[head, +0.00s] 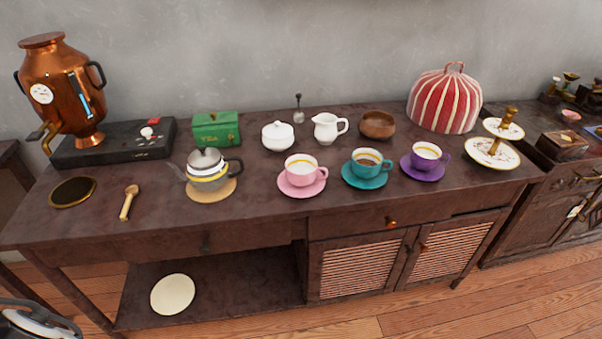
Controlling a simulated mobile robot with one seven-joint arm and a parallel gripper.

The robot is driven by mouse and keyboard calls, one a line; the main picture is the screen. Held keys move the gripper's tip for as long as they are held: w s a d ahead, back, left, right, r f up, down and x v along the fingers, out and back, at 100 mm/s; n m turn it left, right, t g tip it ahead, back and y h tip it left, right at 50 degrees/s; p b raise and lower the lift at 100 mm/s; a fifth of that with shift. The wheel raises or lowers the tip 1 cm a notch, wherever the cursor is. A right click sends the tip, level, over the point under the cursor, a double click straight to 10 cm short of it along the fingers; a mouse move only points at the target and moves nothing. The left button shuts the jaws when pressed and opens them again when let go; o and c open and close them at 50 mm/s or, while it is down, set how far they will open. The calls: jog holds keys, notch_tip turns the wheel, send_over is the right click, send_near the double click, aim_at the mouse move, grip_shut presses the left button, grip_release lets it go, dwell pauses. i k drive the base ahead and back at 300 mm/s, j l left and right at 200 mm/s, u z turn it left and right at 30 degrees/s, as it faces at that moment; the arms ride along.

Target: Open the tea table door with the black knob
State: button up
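The dark wooden tea table (255,222) stands against the wall, with a cabinet under its right half. The cabinet has two louvered doors. The left door (352,274) has a small dark knob (407,248) near its right edge. I cannot make out my gripper in this view.
Cups, a teapot (208,170), a copper samovar (62,88) and a striped cosy (445,99) crowd the tabletop. A cream plate (172,294) lies on the lower left shelf. A grey-black shape fills the bottom-left corner. The wooden floor before the doors looks clear.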

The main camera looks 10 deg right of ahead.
aim_at(348, 268)
jog(key=z, duration=0.7)
jog(key=i+l+z, duration=0.1)
jog(key=l+z, duration=0.3)
jog(key=i+j, duration=0.1)
jog(key=j, duration=0.2)
jog(key=i+j+z, duration=0.1)
jog(key=j, duration=0.15)
